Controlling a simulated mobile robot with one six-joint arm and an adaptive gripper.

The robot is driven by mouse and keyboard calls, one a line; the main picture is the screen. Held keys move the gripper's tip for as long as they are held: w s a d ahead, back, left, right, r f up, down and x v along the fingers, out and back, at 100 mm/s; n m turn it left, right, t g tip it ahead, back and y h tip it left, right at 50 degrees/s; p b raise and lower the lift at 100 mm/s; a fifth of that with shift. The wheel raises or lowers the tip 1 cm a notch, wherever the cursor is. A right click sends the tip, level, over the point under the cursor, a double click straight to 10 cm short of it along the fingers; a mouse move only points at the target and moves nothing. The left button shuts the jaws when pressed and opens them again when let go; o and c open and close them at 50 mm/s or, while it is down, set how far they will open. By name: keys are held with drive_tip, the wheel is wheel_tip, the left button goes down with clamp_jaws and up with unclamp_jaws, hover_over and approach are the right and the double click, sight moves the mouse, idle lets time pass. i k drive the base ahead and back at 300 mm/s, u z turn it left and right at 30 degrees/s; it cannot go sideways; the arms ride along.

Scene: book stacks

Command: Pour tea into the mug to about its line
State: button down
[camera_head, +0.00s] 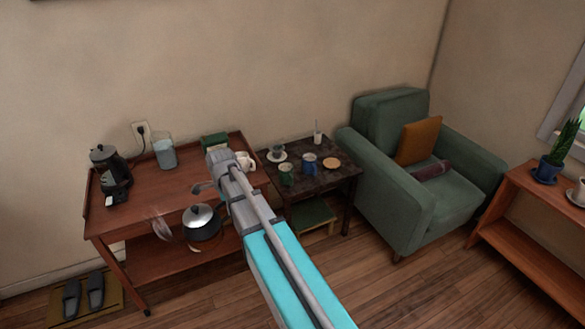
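My gripper (205,187) is over the front right of the wooden cart, seen from behind my arm; whether its fingers are open or shut does not show. A dark kettle (203,228) with a silver lid appears just below it, overlapping the cart's front edge; I cannot tell whether it is held. A white mug (246,160) is beside my gripper, partly hidden. On the dark side table are a green mug (287,176) and a blue mug (309,163). No fill line or tea is visible at this size.
The wooden cart (130,217) also holds a black coffee maker (110,172), a glass jug (165,153) and a green box (214,142). The side table (325,181) bears a cup on a saucer (277,153), a round coaster (332,163) and a white cup (317,138). A green armchair (395,215) stands right.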

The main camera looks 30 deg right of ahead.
sight(285, 169)
drive_tip(key=z, duration=0.75)
drive_tip(key=i, duration=1)
drive_tip(key=z, duration=0.05)
